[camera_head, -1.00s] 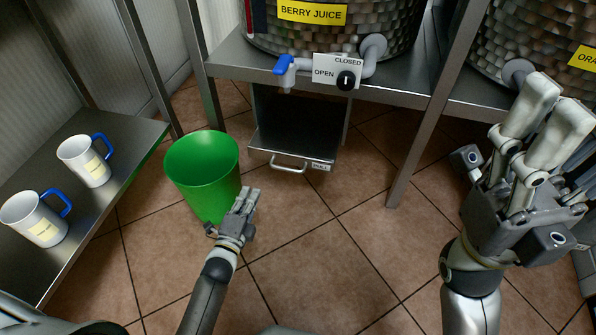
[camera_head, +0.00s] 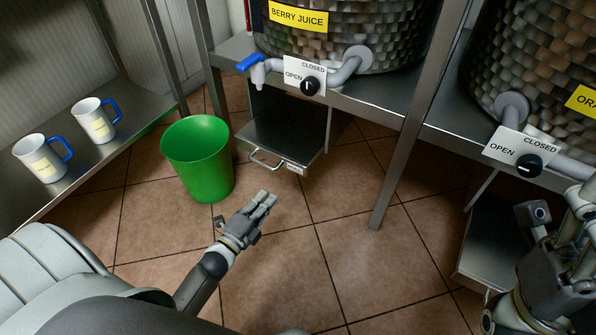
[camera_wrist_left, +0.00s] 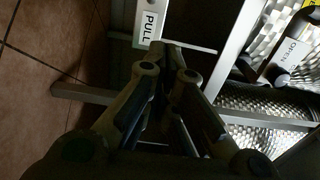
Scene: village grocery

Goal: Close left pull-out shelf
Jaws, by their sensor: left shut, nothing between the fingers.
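The left pull-out shelf (camera_head: 284,143) is a dark metal tray under the berry juice barrel. It sticks out from below the steel stand, with a bar handle (camera_head: 266,160) and a white label on its front. In the left wrist view its "PULL" label (camera_wrist_left: 149,24) shows beyond my fingers. My left gripper (camera_head: 266,198) is shut and empty, in front of and below the shelf, apart from the handle in the head view. My right gripper (camera_head: 562,222) is at the right edge, partly cut off, and its fingertips are hard to make out.
A green bin (camera_head: 198,160) stands on the tiles left of the shelf. Two white mugs (camera_head: 95,120) stand on a steel side table (camera_head: 72,185). A stand leg (camera_head: 398,175) rises right of the shelf. Another pull-out shelf (camera_head: 490,240) is at the right. The floor in front is clear.

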